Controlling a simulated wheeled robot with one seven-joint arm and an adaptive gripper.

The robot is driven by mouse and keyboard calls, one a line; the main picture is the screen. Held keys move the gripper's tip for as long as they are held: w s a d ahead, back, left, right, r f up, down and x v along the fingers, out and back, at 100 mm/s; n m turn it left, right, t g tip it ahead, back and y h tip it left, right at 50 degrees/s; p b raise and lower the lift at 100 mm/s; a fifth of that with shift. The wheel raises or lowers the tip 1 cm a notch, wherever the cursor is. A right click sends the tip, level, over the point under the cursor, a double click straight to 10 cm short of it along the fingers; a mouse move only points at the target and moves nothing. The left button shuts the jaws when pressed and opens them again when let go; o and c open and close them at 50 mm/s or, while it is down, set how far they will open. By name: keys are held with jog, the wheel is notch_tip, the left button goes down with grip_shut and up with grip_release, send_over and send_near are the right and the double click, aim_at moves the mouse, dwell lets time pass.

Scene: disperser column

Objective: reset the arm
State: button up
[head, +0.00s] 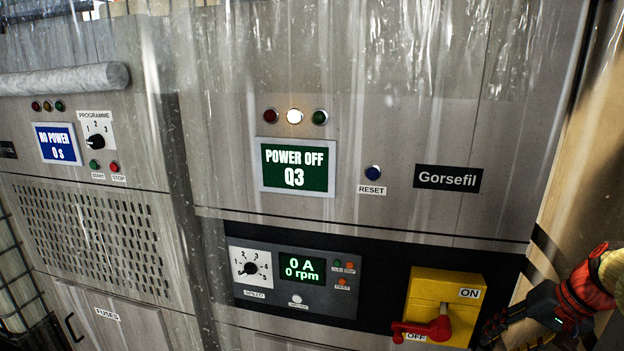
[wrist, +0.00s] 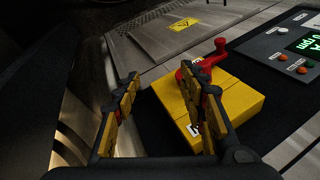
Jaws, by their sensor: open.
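My gripper (head: 503,326) is at the lower right of the head view, just right of the yellow switch box (head: 472,283). In the wrist view my gripper (wrist: 172,86) is open, with nothing seen between its fingers. The red rotary handle (head: 430,329) on the box points left, by the OFF label; the ON label is at the upper right of the box. In the wrist view the red handle (wrist: 220,46) and yellow box (wrist: 233,98) lie beyond the fingers. The right finger overlaps them in the picture; I cannot tell if it touches.
The cabinet display (head: 295,167) reads POWER OFF Q3, with a lit white lamp (head: 294,116) above it. A blue RESET button (head: 373,172) is to its right. The drive panel (head: 297,278) shows 0 A, 0 rpm. A pale post (head: 570,160) stands at the right.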

jog(key=s+a+f+n+h+b, duration=0.1)
jog(key=s+a+f+n+b, duration=0.1)
jog(key=s+a+f+b, duration=0.2)
jog(key=s+a+f+n+t+h+b, duration=0.1)
jog(key=s+a+f+b, duration=0.3)
jog(key=a, duration=0.7)
jog(key=s+a+f+n+b, duration=0.4)
jog(key=s+a+f, duration=0.1)
jog(key=s+a, duration=0.2)
jog(key=shift+s+a+f+t+h+b, duration=0.2)
jog(key=shift+a+t+h+b, duration=0.1)
jog(key=shift+a+h+b, duration=0.1)
jog(key=shift+c, duration=0.9)
